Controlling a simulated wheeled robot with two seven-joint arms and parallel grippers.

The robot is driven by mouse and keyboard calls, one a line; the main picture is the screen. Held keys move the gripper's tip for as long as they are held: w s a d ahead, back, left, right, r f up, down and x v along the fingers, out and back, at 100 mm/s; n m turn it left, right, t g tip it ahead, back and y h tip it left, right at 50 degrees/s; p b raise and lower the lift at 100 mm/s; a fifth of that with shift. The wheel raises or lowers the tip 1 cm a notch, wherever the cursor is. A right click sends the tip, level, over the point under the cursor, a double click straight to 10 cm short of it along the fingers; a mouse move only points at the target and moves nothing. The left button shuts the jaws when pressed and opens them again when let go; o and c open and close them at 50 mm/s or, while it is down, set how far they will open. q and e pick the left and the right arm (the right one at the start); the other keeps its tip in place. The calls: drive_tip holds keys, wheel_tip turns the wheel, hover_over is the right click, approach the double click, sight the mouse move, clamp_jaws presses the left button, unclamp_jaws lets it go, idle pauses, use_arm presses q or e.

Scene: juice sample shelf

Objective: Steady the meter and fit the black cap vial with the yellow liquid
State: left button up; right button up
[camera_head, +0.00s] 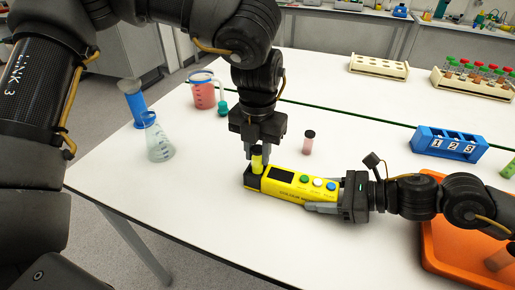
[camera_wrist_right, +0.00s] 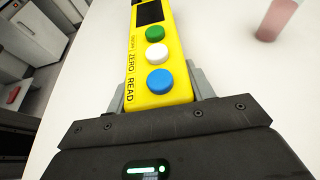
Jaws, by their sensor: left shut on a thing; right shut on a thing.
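The yellow meter (camera_head: 290,192) lies on the white table, with green, white and blue buttons and a dark display. Its buttons also show large in the right wrist view (camera_wrist_right: 147,100). My right gripper (camera_head: 322,207) is shut on the button end of the meter. The vial with yellow liquid (camera_head: 257,162) stands upright at the meter's black left end. My left gripper (camera_head: 257,153) points down and is shut on this vial. The fingers hide most of its cap, and I cannot tell how deep the vial sits in the meter.
A black-capped vial with pink liquid (camera_head: 309,143) stands behind the meter. A blue numbered rack (camera_head: 449,144) and an orange tray (camera_head: 440,255) are at the right. A flask (camera_head: 158,143) and a beaker of red liquid (camera_head: 204,92) stand at the left. The front table is clear.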

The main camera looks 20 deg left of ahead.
sight(257, 148)
use_arm(q)
drive_tip(key=shift+s+f, duration=0.1)
drive_tip(key=shift+f, duration=1.2)
idle(0.6)
drive_tip(key=o, duration=1.1)
drive_tip(key=shift+c, duration=0.2)
drive_tip(key=shift+s+d+f, duration=0.1)
wheel_tip(257, 148, up, 12)
drive_tip(key=shift+r, duration=0.25)
